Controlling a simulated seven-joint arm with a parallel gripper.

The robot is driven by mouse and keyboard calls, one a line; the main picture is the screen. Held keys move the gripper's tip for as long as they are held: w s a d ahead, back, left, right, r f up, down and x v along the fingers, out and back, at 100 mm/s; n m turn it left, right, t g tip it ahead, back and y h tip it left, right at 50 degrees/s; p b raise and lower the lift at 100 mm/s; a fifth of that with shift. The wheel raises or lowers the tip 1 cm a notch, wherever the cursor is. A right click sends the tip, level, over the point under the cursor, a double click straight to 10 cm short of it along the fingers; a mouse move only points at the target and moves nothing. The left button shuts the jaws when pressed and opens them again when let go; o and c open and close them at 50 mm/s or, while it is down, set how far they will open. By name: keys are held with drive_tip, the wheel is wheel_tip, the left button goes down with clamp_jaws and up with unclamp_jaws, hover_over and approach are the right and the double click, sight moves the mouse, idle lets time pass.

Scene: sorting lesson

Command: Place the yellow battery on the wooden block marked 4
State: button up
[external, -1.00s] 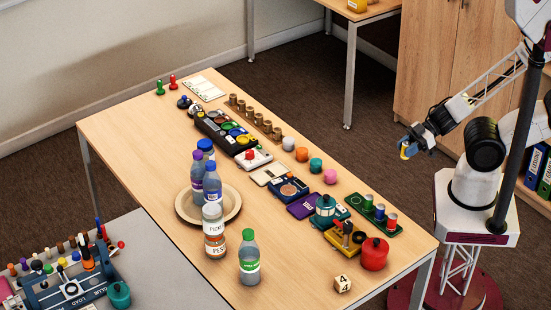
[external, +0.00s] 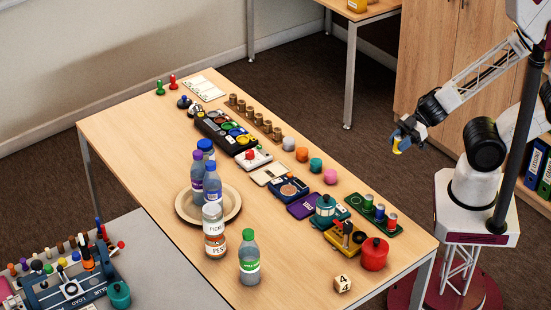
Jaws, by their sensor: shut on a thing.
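My gripper (external: 399,144) is at the right, in the air beyond the table's right edge. It is shut on the yellow battery (external: 398,147), of which a small yellow part shows between the fingers. The wooden block marked 4 (external: 342,284) is a pale cube with dark 4s, standing at the table's near right corner. My gripper is well above and behind the block, apart from it.
On the table (external: 300,288), a red pot (external: 374,254) stands close behind the block. A green tray of cans (external: 372,215), a teal lantern-like thing (external: 326,208) and several bottles, such as a green-capped one (external: 249,258), stand nearby. The table's front right has some free room.

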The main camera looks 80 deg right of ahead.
drive_tip(key=w+a+r+n+g+y, duration=0.3)
drive_tip(key=w+a+r+n+g, duration=0.1)
drive_tip(key=w+a, duration=0.4)
drive_tip(key=n+g+h, duration=0.2)
drive_tip(key=n+g, duration=1)
drive_tip(key=g, duration=0.2)
hover_over(342, 279)
wheel_tip(342, 279, down, 12)
drive_tip(key=shift+r, duration=0.25)
drive_tip(key=shift+f+t, duration=0.1)
drive_tip(key=shift+t, duration=0.2)
drive_tip(key=shift+f, duration=3.05)
drive_tip(key=shift+f, duration=0.1)
drive_tip(key=shift+f, duration=1.75)
